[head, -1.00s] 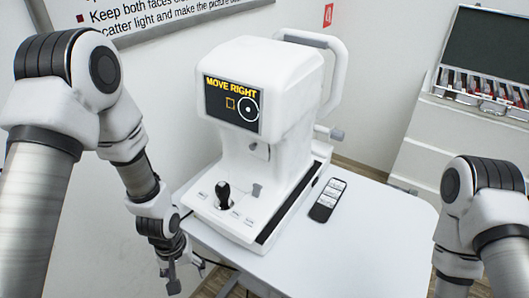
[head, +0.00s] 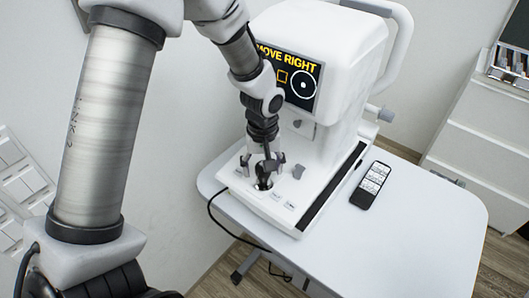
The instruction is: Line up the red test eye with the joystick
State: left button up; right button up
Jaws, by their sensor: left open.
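The white eye-test machine (head: 345,70) stands on a white table. Its dark screen (head: 309,98) reads "MOVE RIGHT" in yellow, its left part hidden behind my arm. On the screen a yellow square outline sits left of a white ring with a dot. The black joystick (head: 264,181) rises from the machine's base. My left gripper (head: 264,164) is open, pointing down over the joystick, with its fingers on either side of the stick's top. I cannot tell whether they touch it. I see no red test eye. My right gripper is out of view.
A black remote-like device (head: 370,185) with white labels lies on the table (head: 420,215) right of the machine. The table's front right is clear. A black cable (head: 222,222) hangs by its left edge. White drawers (head: 490,130) stand at the far right.

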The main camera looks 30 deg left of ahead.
aim_at(275, 186)
pick_arm(q)
jog(key=shift+w+f, duration=0.1)
jog(key=shift+f, duration=0.35)
jog(key=shift+d+r, duration=0.1)
jog(key=shift+r, duration=0.05)
jog(key=shift+c, duration=0.7)
jog(key=c, duration=1.1)
jog(key=shift+d+p, duration=0.2)
jog(key=shift+p, duration=0.15)
jog(key=shift+w+d+p, duration=0.15)
jog(key=shift+d+p, duration=0.35)
jog(key=shift+d, duration=0.05)
jog(key=shift+w+d+p, duration=0.15)
jog(key=shift+d+p, duration=0.35)
jog(key=shift+d, duration=0.15)
